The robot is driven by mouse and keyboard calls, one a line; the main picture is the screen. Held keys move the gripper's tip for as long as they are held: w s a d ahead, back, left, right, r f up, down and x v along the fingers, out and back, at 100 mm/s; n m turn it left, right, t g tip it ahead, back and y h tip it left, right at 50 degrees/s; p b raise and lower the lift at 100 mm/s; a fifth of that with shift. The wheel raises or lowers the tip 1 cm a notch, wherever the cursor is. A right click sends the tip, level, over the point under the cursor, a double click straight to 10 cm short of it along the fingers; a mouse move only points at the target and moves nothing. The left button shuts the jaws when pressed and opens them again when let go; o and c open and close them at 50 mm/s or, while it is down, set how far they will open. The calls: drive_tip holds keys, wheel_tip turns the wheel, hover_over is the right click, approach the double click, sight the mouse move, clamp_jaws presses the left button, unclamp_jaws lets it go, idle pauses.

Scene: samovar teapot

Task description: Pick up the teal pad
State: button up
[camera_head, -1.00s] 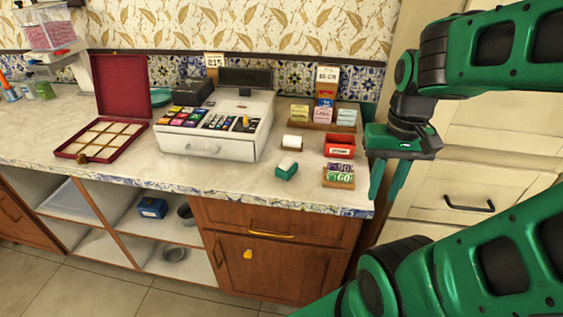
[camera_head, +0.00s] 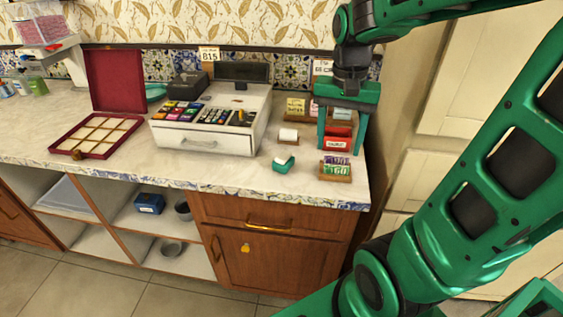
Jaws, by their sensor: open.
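A small teal block with a white top, which looks like the teal pad (camera_head: 281,168), lies on the pale counter (camera_head: 230,178) in front of the cash register's right side. My gripper (camera_head: 341,148) hangs above the counter's right end, to the right of the pad and apart from it. Its two green fingers point down and stand wide apart, with nothing held between them. A red box (camera_head: 338,143) shows between the fingers, and I cannot tell how near it is to them.
The white cash register (camera_head: 210,139) stands left of the pad. A white roll (camera_head: 288,135) is just behind the pad. A wooden card holder (camera_head: 335,171) sits to its right. An open red case (camera_head: 97,133) lies far left. The counter's front strip is mostly clear.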

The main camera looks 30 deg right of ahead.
sight(282, 155)
drive_tip(key=w+a, duration=0.2)
drive_tip(key=w, duration=0.2)
drive_tip(key=w+a+m, duration=0.1)
drive_tip(key=w+a, duration=0.2)
drive_tip(key=w, duration=0.1)
drive_tip(key=w+a+f+m, duration=0.1)
drive_tip(key=w+a, duration=0.1)
drive_tip(key=w, duration=0.2)
drive_tip(key=shift+w+a, duration=0.35)
drive_tip(key=shift+w, duration=0.05)
wheel_tip(282, 155, down, 5)
drive_tip(key=shift+m, duration=0.3)
drive_tip(key=shift+s+a+f, duration=0.1)
drive_tip(key=shift+a+f, duration=0.05)
drive_tip(key=shift+f, duration=1.2)
drive_tip(key=shift+s+a+f, duration=0.1)
drive_tip(key=shift+a+f, duration=0.05)
drive_tip(key=shift+f, duration=1.2)
drive_tip(key=c, duration=1.2)
drive_tip(key=shift+w+r, duration=0.1)
drive_tip(key=shift+r, duration=0.05)
